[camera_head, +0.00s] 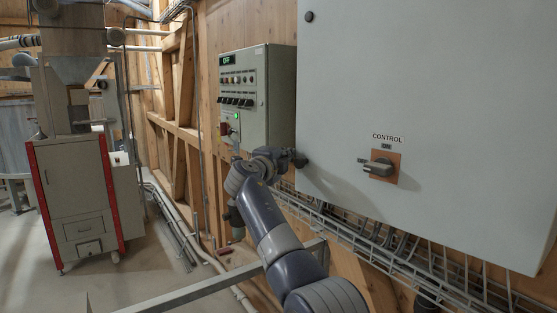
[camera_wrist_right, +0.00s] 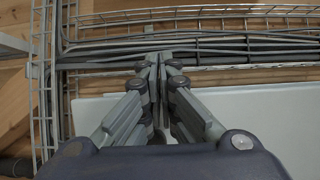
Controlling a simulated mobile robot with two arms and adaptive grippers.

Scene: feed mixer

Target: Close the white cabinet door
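The white cabinet door (camera_head: 450,90) fills the right of the head view, with a CONTROL rotary switch (camera_head: 379,168) on its face. I cannot tell how far it stands open. My right arm rises from the bottom, and its gripper (camera_head: 297,158) is at the door's lower left edge; contact is unclear. In the right wrist view this gripper (camera_wrist_right: 156,62) has its fingers together with nothing visible between them. A pale panel (camera_wrist_right: 275,115), apparently the door, lies below and right of the fingers. My left gripper is not in view.
A smaller grey control box (camera_head: 262,95) hangs on the wooden wall left of the door. A wire cable tray (camera_head: 350,235) runs below the door. A grey machine with red edges (camera_head: 78,190) stands at left, with open floor before it.

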